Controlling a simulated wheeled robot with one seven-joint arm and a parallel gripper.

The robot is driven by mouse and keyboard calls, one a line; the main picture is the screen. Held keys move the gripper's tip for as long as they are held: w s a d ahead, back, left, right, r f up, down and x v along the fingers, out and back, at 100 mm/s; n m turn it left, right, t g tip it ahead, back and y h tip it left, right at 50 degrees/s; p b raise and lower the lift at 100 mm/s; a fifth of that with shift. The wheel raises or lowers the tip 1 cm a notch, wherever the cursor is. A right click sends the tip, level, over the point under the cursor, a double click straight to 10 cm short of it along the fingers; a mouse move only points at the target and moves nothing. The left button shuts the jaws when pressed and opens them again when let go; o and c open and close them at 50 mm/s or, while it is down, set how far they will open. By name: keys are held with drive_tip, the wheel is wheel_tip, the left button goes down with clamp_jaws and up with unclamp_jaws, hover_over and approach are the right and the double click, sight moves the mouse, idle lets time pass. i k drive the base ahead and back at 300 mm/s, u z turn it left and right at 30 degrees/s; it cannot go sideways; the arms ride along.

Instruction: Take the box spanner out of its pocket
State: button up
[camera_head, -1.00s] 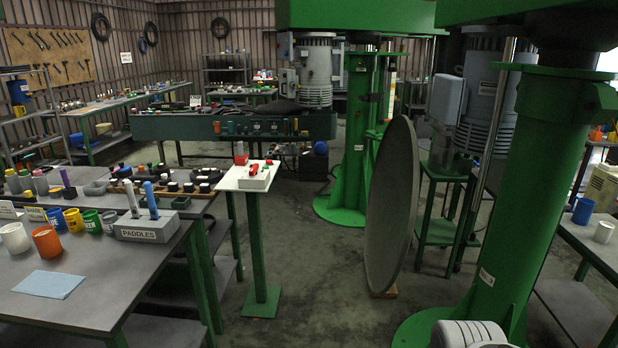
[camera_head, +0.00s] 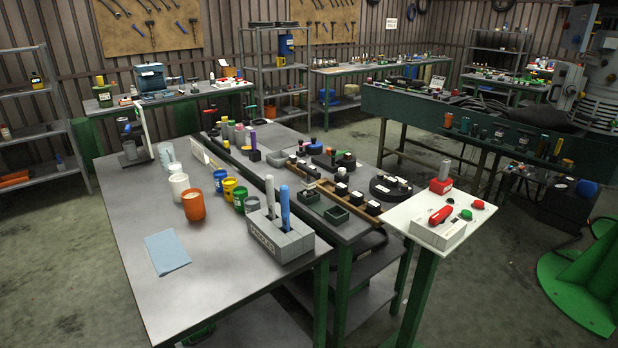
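I cannot pick out the box spanner or its pocket with certainty; the small items on the bench are too small to tell. The grey workbench (camera_head: 215,265) stands in the middle, with a long wooden rack (camera_head: 325,188) of dark pieces along its right part. A grey block marked PADDLES (camera_head: 280,238) sits near the front right corner, with a blue and a pale upright handle in it. Round black holders (camera_head: 391,188) and small dark green trays (camera_head: 325,207) lie beside the rack. My gripper is not in view.
A white-topped pedestal (camera_head: 428,225) with a red-handled box stands close to the bench's right. Several cups, one an orange cup (camera_head: 193,205), and a blue cloth (camera_head: 166,252) occupy the bench's left part. Open floor (camera_head: 50,270) lies left; a green machine base (camera_head: 580,280) stands right.

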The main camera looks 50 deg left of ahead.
sight(308, 183)
drive_tip(key=u, duration=0.6)
drive_tip(key=i, duration=1.05)
drive_tip(key=u, duration=1.65)
drive_tip(key=i, duration=1.2)
drive_tip(key=u, duration=0.25)
